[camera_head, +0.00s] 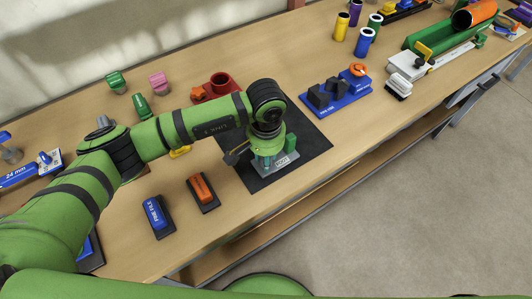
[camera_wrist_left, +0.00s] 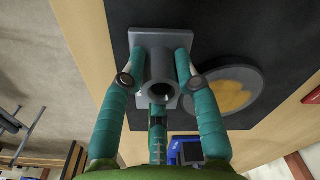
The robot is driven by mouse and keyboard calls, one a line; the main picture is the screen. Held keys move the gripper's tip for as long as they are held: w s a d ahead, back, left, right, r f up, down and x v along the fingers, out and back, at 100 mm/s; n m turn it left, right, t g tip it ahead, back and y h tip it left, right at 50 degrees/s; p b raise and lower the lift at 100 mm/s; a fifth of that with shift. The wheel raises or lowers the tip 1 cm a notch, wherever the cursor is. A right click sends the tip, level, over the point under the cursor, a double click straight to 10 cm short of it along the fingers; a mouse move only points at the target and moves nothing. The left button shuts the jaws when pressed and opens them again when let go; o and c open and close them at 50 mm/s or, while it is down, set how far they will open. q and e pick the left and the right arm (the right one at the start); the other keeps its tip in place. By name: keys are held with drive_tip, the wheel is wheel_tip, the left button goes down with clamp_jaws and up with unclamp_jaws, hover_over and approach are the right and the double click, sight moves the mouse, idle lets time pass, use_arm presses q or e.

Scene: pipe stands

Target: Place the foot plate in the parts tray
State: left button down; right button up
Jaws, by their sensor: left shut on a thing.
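My left gripper (camera_head: 270,155) points down over the black mat (camera_head: 312,135), with its fingers around the upright grey tube of the foot plate (camera_wrist_left: 145,40). It is shut on the tube. The square base of the plate shows below the fingers in the wrist view; in the head view a labelled edge of the foot plate (camera_head: 283,161) shows at the gripper. I cannot tell whether the base touches the mat. A grey round disc with a yellow-orange middle (camera_wrist_left: 230,90) lies beside it. I cannot single out the parts tray. My right gripper is not in view.
A blue holder with black blocks (camera_head: 340,97) stands right of the mat. A blue file block (camera_head: 156,216) and an orange block (camera_head: 203,190) lie to its left. A red part with a cup (camera_head: 221,84) stands behind my arm. A green trough (camera_head: 440,35) is farther right.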

use_arm(q)
drive_tip(key=shift+f+b, duration=0.15)
drive_tip(key=shift+b, duration=0.15)
drive_tip(key=c, duration=0.9)
unclamp_jaws()
